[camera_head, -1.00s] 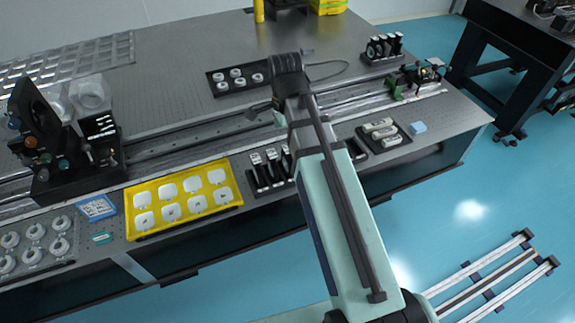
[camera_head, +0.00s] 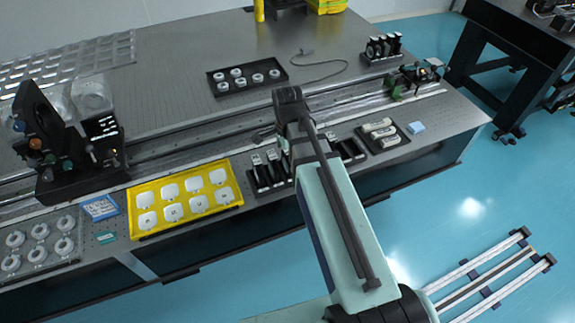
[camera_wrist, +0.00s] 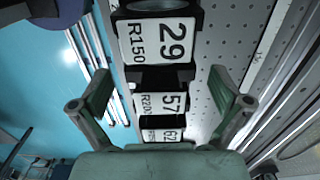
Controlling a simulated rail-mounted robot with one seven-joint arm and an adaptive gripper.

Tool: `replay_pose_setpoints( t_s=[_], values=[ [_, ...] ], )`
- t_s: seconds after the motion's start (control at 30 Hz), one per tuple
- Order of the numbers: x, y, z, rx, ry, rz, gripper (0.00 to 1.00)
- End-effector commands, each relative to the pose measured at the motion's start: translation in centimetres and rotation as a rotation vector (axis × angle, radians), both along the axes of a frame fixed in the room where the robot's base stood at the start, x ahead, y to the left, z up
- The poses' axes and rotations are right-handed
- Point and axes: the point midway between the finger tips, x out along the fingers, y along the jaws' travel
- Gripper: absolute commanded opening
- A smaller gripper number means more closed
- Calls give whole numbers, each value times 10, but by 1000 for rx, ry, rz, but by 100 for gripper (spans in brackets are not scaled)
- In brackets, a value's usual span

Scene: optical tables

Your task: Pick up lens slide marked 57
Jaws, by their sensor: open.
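The lens slide marked 57 (camera_wrist: 165,103) shows in the wrist view as a black holder with a white label reading 57 and R200. It stands in a row between the slide marked 29 (camera_wrist: 157,41), labelled R150, and one marked 62 (camera_wrist: 163,134). My gripper (camera_wrist: 152,92) is open, with its green fingers on either side of the row and nothing held between them. In the head view my arm hides part of the slide row (camera_head: 268,168), and my gripper itself is hidden behind the arm.
A yellow tray (camera_head: 134,222) of white parts lies left of the slide row. A black tray (camera_head: 214,90) with round parts sits farther back. A rail (camera_head: 190,140) runs behind the row.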

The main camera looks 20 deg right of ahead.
Motion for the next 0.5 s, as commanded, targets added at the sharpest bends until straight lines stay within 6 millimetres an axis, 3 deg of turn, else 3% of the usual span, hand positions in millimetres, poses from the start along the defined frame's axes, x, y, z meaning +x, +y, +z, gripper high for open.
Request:
replay_pose_setpoints(
  t_s=[0.43, 0.5],
  values=[
    [0, 0, -12, 0, -1, 0, 100],
    [0, 0, -12, 0, -1, 0, 75]
  ],
)
